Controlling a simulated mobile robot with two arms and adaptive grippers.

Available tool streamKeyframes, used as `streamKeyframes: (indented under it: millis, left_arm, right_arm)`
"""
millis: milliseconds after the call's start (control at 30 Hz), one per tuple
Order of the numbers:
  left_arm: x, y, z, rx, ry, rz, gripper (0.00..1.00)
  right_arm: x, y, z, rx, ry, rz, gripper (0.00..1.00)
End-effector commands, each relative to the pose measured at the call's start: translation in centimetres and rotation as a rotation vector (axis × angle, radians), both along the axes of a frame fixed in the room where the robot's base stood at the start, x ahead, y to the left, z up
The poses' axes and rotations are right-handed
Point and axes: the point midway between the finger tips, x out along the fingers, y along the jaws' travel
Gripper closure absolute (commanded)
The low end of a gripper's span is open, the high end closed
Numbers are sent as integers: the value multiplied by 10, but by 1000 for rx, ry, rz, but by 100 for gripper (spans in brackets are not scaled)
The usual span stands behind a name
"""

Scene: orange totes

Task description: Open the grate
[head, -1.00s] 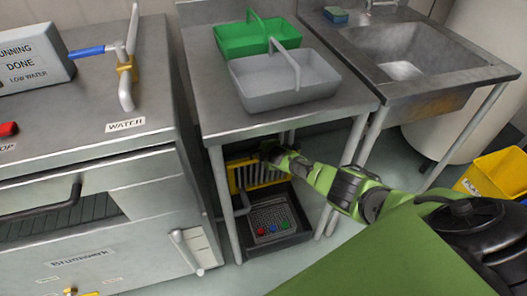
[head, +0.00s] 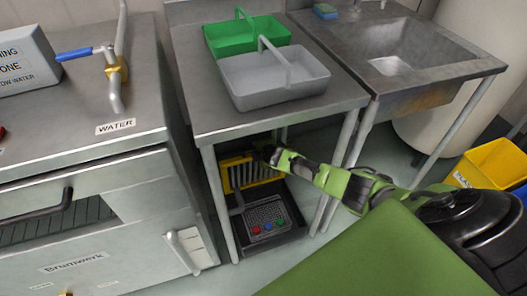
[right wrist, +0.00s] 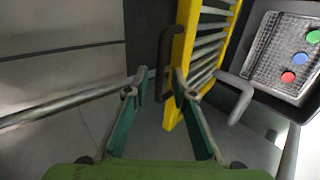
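The grate (head: 238,176) has a yellow frame and grey slats. It stands upright under the metal table, and in the right wrist view its yellow frame (right wrist: 183,65) is seen nearly edge-on. A dark handle (right wrist: 164,58) sticks out from its frame. My right gripper (right wrist: 158,86) is open, with one fingertip on each side of the handle's lower part; I cannot tell whether either touches it. In the head view my right gripper (head: 264,156) is small and dark at the grate's upper right. My left gripper is not in view.
A black tray (head: 275,244) with a mesh and red, green and blue round pieces sits below the table beside the grate. The table legs (head: 219,205) stand close by. Green (head: 226,42) and grey (head: 285,85) baskets stand on top. A yellow bin (head: 490,166) is at right.

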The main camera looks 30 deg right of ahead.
Motion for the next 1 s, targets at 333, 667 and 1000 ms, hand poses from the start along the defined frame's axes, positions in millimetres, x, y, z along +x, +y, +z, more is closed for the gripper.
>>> streamKeyframes:
  millis: [333, 667, 1000]
  left_arm:
    - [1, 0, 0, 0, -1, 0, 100]
    - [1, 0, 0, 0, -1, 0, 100]
    - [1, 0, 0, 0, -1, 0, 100]
  right_arm:
    - [-30, 7, 26, 0, -1, 3, 76]
    - [-58, 13, 52, -1, -1, 1, 76]
    - [-67, 15, 61, -1, -1, -1, 76]
